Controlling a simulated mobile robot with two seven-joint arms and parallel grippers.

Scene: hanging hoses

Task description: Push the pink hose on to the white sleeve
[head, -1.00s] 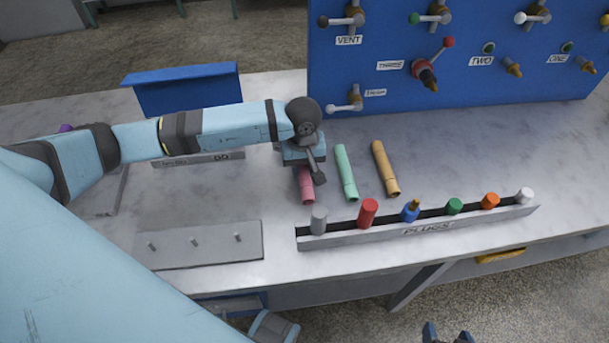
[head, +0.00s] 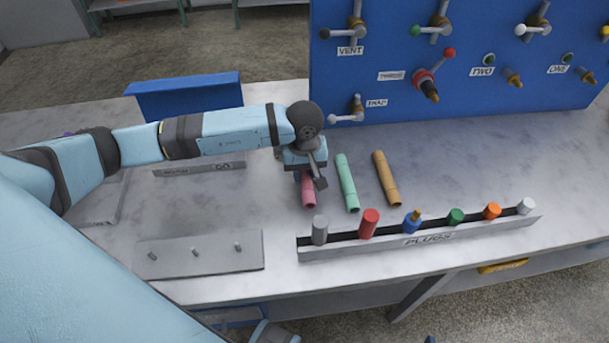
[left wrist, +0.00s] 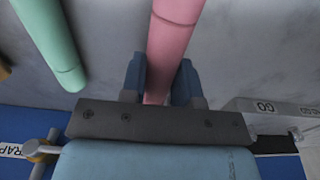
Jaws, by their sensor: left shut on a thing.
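The pink hose (head: 308,192) is a short tube at the left of the row of hoses on the grey bench. My left gripper (head: 309,178) comes down over its far part. In the left wrist view, the pink hose (left wrist: 173,45) runs between the two fingers of my left gripper (left wrist: 160,84), which is shut on it. The near end sticks out toward the plug rack; the gripper hides the far end in the head view. I cannot pick out a white sleeve for certain; a white-handled valve (head: 533,28) is on the blue panel. My right gripper is not clearly visible.
A mint hose (head: 347,183) and an orange-tan hose (head: 386,178) lie to the right. The plug rack (head: 420,240) stands in front, and a grey plate with pegs (head: 200,262) is at the left. The blue panel (head: 450,90) with valves stands behind. The bench's right part is clear.

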